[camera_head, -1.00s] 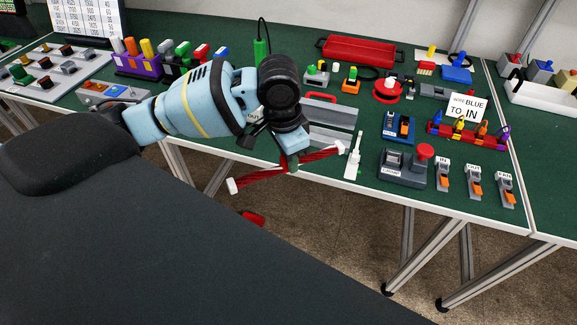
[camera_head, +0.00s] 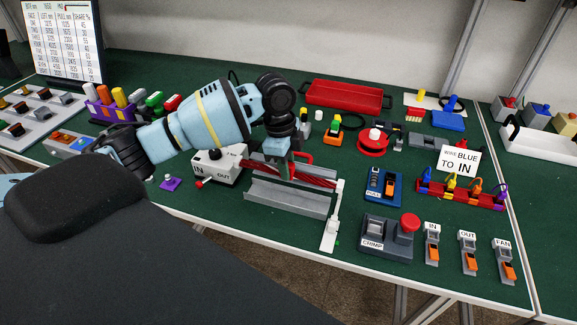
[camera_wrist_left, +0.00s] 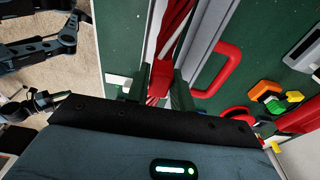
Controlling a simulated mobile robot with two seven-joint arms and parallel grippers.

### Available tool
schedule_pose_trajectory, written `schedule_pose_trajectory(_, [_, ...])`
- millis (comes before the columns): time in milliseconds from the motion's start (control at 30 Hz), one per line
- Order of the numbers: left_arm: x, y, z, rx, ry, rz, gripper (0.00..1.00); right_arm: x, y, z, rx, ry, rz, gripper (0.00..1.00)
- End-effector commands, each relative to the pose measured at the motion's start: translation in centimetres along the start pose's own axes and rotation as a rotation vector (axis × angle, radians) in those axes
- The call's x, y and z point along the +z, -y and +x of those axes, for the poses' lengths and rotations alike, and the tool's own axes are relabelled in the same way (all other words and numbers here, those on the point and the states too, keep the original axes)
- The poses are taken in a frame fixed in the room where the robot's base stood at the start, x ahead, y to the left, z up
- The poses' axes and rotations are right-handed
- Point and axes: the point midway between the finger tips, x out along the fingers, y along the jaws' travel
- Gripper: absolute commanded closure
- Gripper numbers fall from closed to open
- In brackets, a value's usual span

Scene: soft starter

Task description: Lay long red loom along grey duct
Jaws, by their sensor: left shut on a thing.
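The long red loom (camera_head: 318,172) is a bundle of red strands. My left gripper (camera_head: 284,175) is shut on it near the middle and holds it over the grey duct (camera_head: 287,201), roughly in line with the duct. In the left wrist view, the loom (camera_wrist_left: 176,18) runs away from the gripper (camera_wrist_left: 160,88) between the duct's grey walls (camera_wrist_left: 152,38). I cannot tell whether it touches the duct floor. The gripper and arm hide part of the loom, and its left end is hard to make out.
A white upright piece (camera_head: 332,225) stands at the duct's right end. A red handle (camera_wrist_left: 220,72) is beside the duct. The crimp station (camera_head: 387,236) is to the right, near the table's front edge.

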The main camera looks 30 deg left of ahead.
Motion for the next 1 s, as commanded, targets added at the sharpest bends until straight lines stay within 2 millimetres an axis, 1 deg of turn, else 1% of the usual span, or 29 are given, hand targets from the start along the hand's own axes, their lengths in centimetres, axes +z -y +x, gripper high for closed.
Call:
schedule_pose_trajectory(133, [0.0,0.0,0.0,0.000,0.000,0.003,1.00,1.2,0.2,-0.6,-0.003,0.025,0.004,0.64])
schedule_pose_trajectory(300, [0.0,0.0,0.0,0.000,0.000,0.002,1.00,1.7,0.3,-0.6,-0.004,0.035,0.004,0.64])
schedule_pose_trajectory(467, [0.0,0.0,-0.1,-0.001,0.000,0.002,1.00,1.4,0.3,-0.6,-0.004,0.030,0.004,0.64])
schedule_pose_trajectory(633, [0.0,0.0,-0.2,-0.003,-0.002,0.002,1.00,0.3,0.2,-0.5,-0.002,0.008,0.001,0.64])
schedule_pose_trajectory(1000, [0.4,-0.1,3.1,0.005,0.001,0.001,1.00,1.7,0.4,-0.4,-0.006,0.033,0.007,0.64])
